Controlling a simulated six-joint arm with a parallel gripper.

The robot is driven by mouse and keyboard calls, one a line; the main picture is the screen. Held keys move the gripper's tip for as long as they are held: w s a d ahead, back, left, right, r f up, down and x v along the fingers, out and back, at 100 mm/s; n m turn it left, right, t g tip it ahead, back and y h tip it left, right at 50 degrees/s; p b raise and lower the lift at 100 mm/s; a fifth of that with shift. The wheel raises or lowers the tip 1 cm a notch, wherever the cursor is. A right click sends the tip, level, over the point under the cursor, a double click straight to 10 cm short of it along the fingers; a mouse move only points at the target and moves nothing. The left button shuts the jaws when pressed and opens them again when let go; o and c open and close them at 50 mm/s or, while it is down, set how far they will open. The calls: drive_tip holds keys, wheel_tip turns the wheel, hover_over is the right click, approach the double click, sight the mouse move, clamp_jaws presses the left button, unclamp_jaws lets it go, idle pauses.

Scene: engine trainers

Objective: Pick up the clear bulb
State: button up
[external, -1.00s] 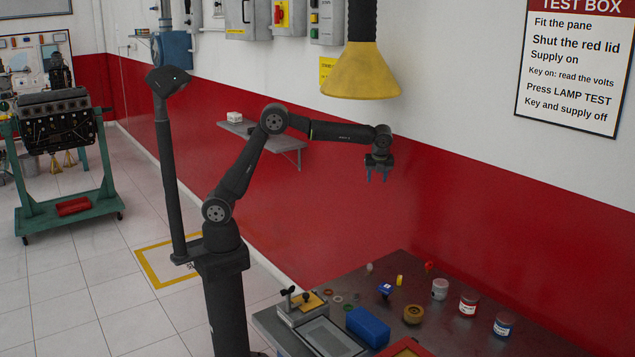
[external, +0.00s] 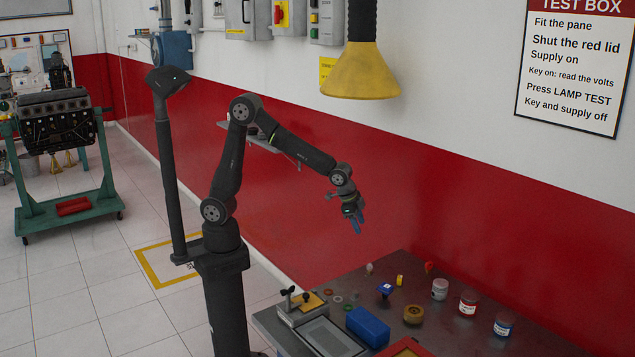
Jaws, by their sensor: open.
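A small pale bulb-like thing (external: 369,267), which looks like the clear bulb, stands near the back edge of the metal bench (external: 430,277). It is too small to make out its details. My gripper (external: 355,226) is open and empty. Its blue fingers point down, above the back of the bench and slightly left of the bulb, well apart from it.
Near the bulb are a blue piece (external: 384,288), a yellow piece (external: 399,280) and a red piece (external: 429,267). A brown roll (external: 413,314), several jars, a blue block (external: 368,326) and a grey fixture (external: 302,309) stand around. A yellow hood (external: 361,75) hangs above.

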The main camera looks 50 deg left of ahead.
drive_tip(key=s+f+n+h, duration=0.1)
drive_tip(key=s+f+n, duration=0.1)
drive_tip(key=s+n, duration=0.15)
approach(368, 267)
drive_tip(key=f, duration=0.2)
drive_tip(key=w+f, duration=0.1)
drive_tip(key=f, duration=0.1)
drive_tip(key=shift+w+a+f, duration=0.1)
drive_tip(key=shift+w+f, duration=0.15)
drive_tip(key=shift+f, duration=0.05)
drive_tip(key=shift+d+x, duration=0.15)
drive_tip(key=shift+x, duration=1.3)
drive_tip(key=shift+d+x, duration=0.1)
drive_tip(key=shift+x, duration=1.35)
drive_tip(key=shift+w+r, duration=0.1)
drive_tip(key=shift+c, duration=0.5)
drive_tip(key=c, duration=0.9)
